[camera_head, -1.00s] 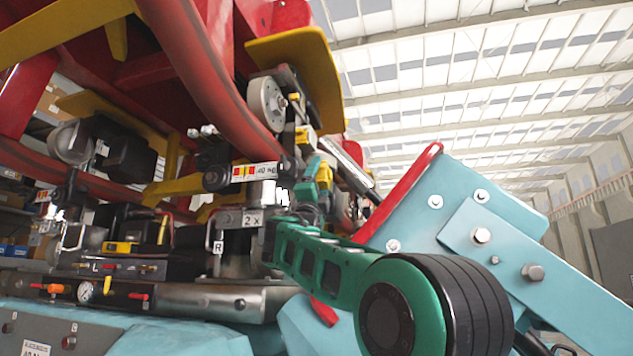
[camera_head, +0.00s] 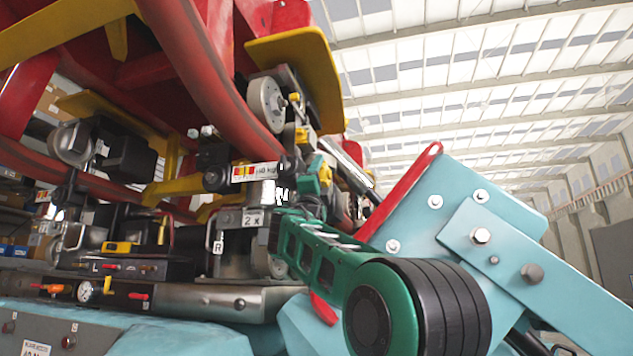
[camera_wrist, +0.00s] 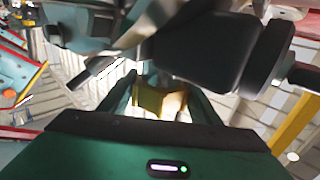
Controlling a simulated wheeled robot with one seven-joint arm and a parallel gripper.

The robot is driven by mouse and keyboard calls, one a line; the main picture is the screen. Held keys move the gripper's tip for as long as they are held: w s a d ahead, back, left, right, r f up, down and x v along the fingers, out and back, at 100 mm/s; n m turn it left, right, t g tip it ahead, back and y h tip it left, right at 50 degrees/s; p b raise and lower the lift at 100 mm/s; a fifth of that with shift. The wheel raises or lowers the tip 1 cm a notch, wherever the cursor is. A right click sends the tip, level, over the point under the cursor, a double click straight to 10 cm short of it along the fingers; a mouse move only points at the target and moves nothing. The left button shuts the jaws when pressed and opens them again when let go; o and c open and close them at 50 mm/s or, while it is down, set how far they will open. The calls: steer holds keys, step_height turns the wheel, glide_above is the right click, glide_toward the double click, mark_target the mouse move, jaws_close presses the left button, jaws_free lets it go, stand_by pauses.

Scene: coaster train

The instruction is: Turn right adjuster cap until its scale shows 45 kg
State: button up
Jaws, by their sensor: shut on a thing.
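In the wrist view a yellow cap-like piece (camera_wrist: 158,102), which appears to be the right adjuster cap, sits between the two dark fingers of my gripper (camera_wrist: 160,92). The fingers are shut on it. In the head view my gripper (camera_head: 316,172) is at the right wheel assembly, with a small patch of yellow (camera_head: 325,175) showing beside it. My green arm hides part of the cap from that side. The cap's scale cannot be read in either view. A striped red and yellow label (camera_head: 254,172), reading about 40 kg, is left of my gripper.
A red curved rail (camera_head: 205,75) and a wheel (camera_head: 267,103) are above and left of my gripper. A teal bolted frame (camera_head: 490,215) with a red edge stands close on the right. A bench with gauges and levers (camera_head: 110,282) is at lower left.

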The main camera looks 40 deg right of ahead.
steer(key=shift+w+d+f+g+y, duration=0.1)
steer(key=shift+g+y, duration=0.3)
steer(key=shift+y, duration=0.3)
steer(key=shift+d+f+g+y, duration=0.1)
steer(key=shift+g+y, duration=0.3)
steer(key=shift+y, duration=0.3)
steer(key=o, duration=1)
steer(key=shift+o, duration=0.2)
steer(key=shift+a, duration=0.15)
steer(key=v, duration=1)
steer(key=shift+a+f, duration=0.2)
